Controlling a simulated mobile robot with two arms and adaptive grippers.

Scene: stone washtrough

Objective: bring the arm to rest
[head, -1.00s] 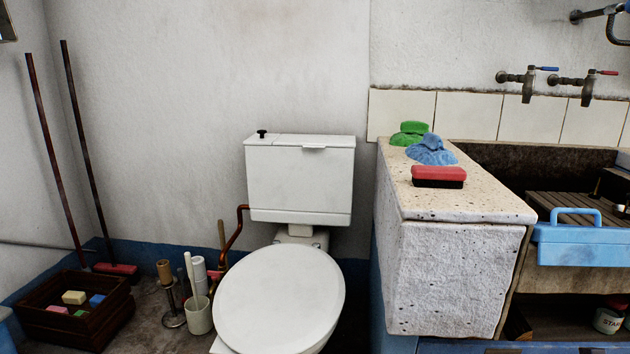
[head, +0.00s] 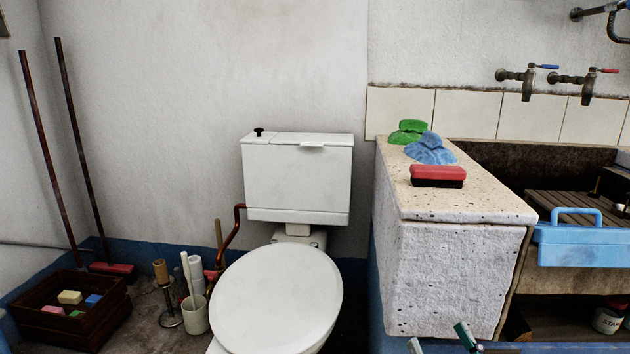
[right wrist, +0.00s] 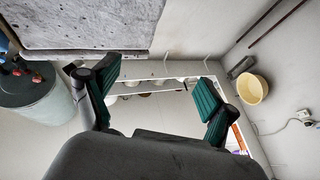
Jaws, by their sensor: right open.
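My right gripper (head: 440,340) shows at the bottom edge of the head view, in front of the stone block. Only its fingertips with green pads are in the picture. In the right wrist view the same gripper (right wrist: 153,95) has its two green-padded fingers wide apart, with nothing between them. My left gripper is not in view.
A pale stone ledge (head: 478,201) carries a red-topped brush (head: 437,173), a blue cloth (head: 431,152) and a green item (head: 408,129). A blue caddy (head: 580,248) hangs at the trough's front.

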